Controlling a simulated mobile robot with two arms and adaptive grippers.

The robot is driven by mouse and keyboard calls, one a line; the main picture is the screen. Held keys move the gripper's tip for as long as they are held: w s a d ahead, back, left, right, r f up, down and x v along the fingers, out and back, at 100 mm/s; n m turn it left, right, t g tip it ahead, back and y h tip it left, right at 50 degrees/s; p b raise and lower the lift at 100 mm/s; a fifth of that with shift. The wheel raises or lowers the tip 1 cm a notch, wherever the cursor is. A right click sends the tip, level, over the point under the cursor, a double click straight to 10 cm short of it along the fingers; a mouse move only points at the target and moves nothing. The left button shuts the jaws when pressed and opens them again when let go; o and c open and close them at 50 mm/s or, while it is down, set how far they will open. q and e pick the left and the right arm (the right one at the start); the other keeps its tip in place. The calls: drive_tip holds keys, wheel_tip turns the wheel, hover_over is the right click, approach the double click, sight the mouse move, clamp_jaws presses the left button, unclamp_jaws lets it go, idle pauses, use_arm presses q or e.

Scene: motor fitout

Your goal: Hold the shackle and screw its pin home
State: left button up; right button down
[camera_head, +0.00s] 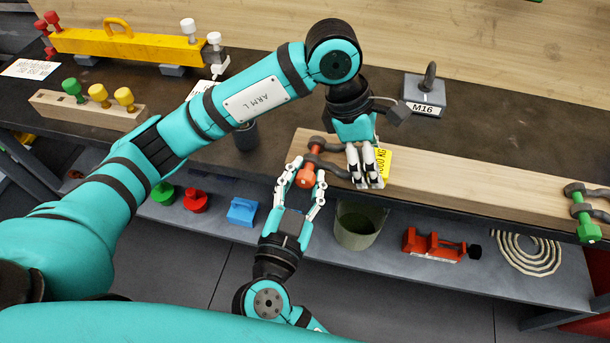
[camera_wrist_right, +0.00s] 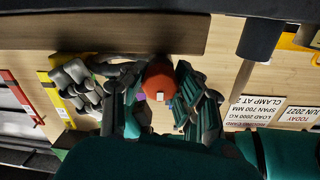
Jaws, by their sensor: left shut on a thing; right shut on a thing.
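The shackle (camera_head: 335,170) has a dark grey bow and an orange pin (camera_head: 306,175). It lies at the left end of a light wooden beam. My left gripper (camera_head: 367,170), the one further right in the head view, is shut on the shackle's bow and hides part of it. My right gripper (camera_head: 304,176) comes from the front edge and is shut on the pin's orange head. In the right wrist view the round pin head (camera_wrist_right: 160,80) sits between my right fingers (camera_wrist_right: 158,90), and my left gripper (camera_wrist_right: 78,85) is at the left. The pin's thread is hidden.
The beam (camera_head: 470,190) runs right to a shackle with a green pin (camera_head: 585,215). An M16 stand (camera_head: 424,95) is behind. A lower shelf holds a bucket (camera_head: 360,225) and a red tool (camera_head: 435,245).

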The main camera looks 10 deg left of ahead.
idle(0.3)
drive_tip(key=c, duration=0.9)
unclamp_jaws()
drive_tip(key=shift+c, duration=0.2)
drive_tip(key=shift+s, duration=0.15)
drive_tip(key=s, duration=1.1)
drive_tip(key=shift+s+a, duration=0.3)
drive_tip(key=shift+s, duration=0.1)
use_arm(q)
drive_tip(key=shift+f, duration=0.1)
drive_tip(key=o, duration=1.4)
drive_tip(key=shift+c, duration=0.2)
